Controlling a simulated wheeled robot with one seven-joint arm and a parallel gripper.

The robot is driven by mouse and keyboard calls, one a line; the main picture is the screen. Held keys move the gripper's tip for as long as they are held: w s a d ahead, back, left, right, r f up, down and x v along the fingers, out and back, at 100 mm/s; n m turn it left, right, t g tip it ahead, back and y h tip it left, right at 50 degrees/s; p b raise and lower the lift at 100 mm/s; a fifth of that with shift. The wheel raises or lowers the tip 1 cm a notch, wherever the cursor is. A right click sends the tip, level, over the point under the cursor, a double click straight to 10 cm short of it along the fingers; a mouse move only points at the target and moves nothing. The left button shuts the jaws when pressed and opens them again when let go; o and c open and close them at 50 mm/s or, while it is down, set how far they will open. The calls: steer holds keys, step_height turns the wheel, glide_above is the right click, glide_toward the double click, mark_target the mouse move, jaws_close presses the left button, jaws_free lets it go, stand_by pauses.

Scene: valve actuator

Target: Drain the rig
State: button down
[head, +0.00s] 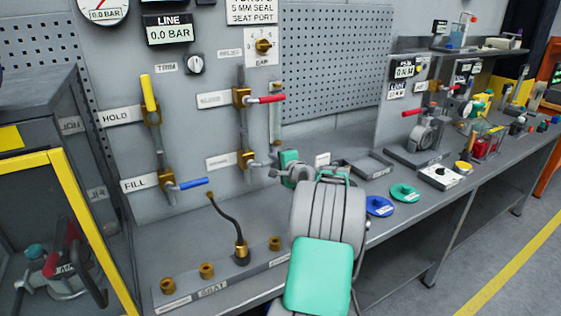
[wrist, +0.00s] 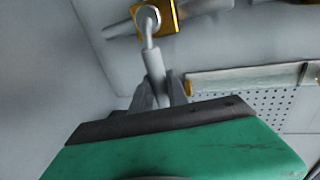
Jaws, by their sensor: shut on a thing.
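The rig's valve panel (head: 213,100) stands on the left in the head view. Its lower right brass valve (head: 246,159) has a pale grey lever (head: 258,164) reaching right; the label beside it is too small to read. My gripper (head: 273,172) is at the lever's outer end. In the wrist view my gripper (wrist: 159,92) has its fingers shut on the grip of the pale lever (wrist: 154,62), which hangs from the brass valve (wrist: 155,17). The fill valve's blue lever (head: 187,184) points right. The hold valve's yellow lever (head: 149,92) points up. An upper red lever (head: 265,99) points right.
The line display (head: 169,31) reads 0.0 BAR. A black hose (head: 232,222) rises from the bench below the panel. Blue (head: 379,206) and green (head: 404,192) discs and a grey tray (head: 366,168) lie right of my arm. A yellow-framed guard (head: 90,220) stands at left.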

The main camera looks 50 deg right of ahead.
steer(key=shift+f, duration=0.2)
steer(key=c, duration=1.3)
jaws_free()
steer(key=shift+r, duration=0.1)
steer(key=shift+s, duration=0.1)
steer(key=b+v, duration=0.1)
steer(key=v, duration=0.6)
steer(key=shift+s+a, duration=0.2)
steer(key=shift+s, duration=0.1)
